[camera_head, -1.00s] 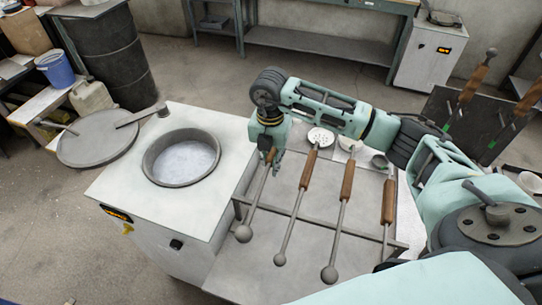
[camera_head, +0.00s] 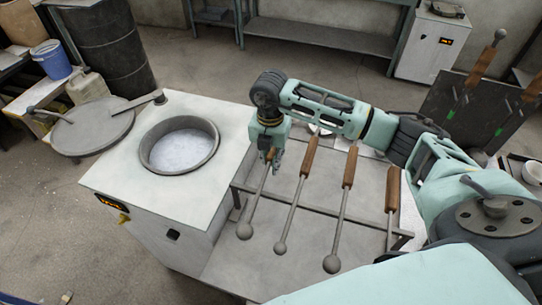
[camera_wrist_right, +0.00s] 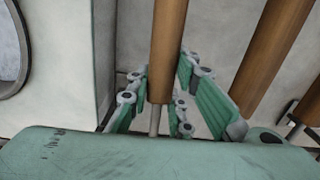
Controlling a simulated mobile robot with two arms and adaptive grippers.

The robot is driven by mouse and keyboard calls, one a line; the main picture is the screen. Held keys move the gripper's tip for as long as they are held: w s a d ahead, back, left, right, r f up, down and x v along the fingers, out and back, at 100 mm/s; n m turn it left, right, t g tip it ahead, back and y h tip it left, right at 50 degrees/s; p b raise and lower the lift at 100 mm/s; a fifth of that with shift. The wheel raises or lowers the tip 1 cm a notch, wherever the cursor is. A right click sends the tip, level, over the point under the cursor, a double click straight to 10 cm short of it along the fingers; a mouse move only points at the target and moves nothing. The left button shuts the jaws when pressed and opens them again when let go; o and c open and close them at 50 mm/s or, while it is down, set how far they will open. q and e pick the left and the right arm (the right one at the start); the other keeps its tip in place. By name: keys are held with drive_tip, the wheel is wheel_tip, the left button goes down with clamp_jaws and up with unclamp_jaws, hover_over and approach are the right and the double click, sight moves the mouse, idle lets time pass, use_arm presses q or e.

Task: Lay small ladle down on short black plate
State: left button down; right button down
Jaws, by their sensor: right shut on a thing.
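My right gripper (camera_head: 270,160) points down at the top of the leftmost ladle. It is shut on this ladle's brown wooden handle, which shows between the green fingers in the right wrist view (camera_wrist_right: 168,45). The ladle's thin metal shaft (camera_head: 257,195) slants down to a grey ball-like end (camera_head: 244,231), still in line with the other ladles on the rack. I cannot tell whether it touches the rack. A dark plate (camera_head: 437,95) stands at the right behind my arm, with two wooden-handled ladles in front of it; I cannot tell whether this is the short black plate. My left gripper is out of view.
Three more wooden-handled ladles (camera_head: 292,207) rest on the metal rack (camera_head: 328,210). Left of it stands a white furnace (camera_head: 110,165) with a round opening (camera_head: 180,145). A round grey lid (camera_head: 92,126) sits beyond. My right arm hides part of the back.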

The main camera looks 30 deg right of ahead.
drive_tip(key=shift+w, duration=0.1)
idle(0.5)
drive_tip(key=c, duration=1.5)
unclamp_jaws()
drive_tip(key=shift+s+f, duration=0.2)
drive_tip(key=r+p, duration=0.2)
drive_tip(key=r, duration=0.7)
drive_tip(key=r+p, duration=0.2)
drive_tip(key=r, duration=0.8)
drive_tip(key=shift+s+a+r, duration=0.1)
drive_tip(key=shift+a, duration=0.1)
